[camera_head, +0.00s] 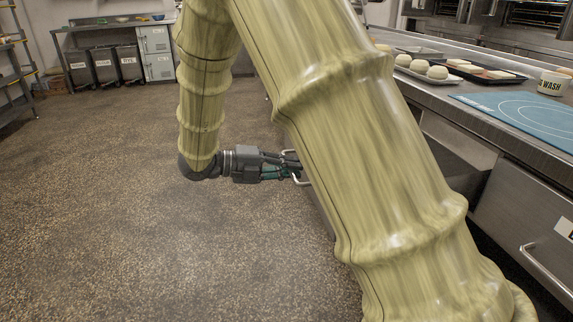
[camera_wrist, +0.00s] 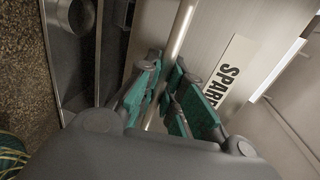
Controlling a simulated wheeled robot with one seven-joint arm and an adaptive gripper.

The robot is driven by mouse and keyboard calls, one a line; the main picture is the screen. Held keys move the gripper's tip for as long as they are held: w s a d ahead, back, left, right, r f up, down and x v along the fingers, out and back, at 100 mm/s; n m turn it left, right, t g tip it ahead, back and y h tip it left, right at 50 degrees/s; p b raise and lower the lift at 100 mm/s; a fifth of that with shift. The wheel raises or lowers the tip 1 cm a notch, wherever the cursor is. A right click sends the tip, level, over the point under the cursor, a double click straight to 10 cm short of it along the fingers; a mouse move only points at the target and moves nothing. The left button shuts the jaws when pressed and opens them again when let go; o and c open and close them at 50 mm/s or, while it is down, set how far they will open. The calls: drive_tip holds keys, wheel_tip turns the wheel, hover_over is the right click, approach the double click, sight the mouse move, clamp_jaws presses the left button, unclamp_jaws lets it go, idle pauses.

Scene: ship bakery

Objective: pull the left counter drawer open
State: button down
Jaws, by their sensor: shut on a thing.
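In the head view my gripper (camera_head: 293,167) is low beside the counter, at a bright metal handle (camera_head: 303,182). In the wrist view the same handle is a round bar (camera_wrist: 184,28) running between the green-padded fingers of my gripper (camera_wrist: 167,72), which are shut on it.
Another drawer (camera_head: 520,215) with its own handle is at right. The speckled floor (camera_head: 120,190) at left is clear. Bins (camera_head: 104,66) stand far back.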

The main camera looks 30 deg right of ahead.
idle(0.3)
drive_tip(key=c, duration=1.5)
unclamp_jaws()
drive_tip(key=shift+a, duration=0.15)
drive_tip(key=v, duration=1.1)
drive_tip(key=shift+w+a, duration=0.15)
drive_tip(key=shift+a, duration=0.2)
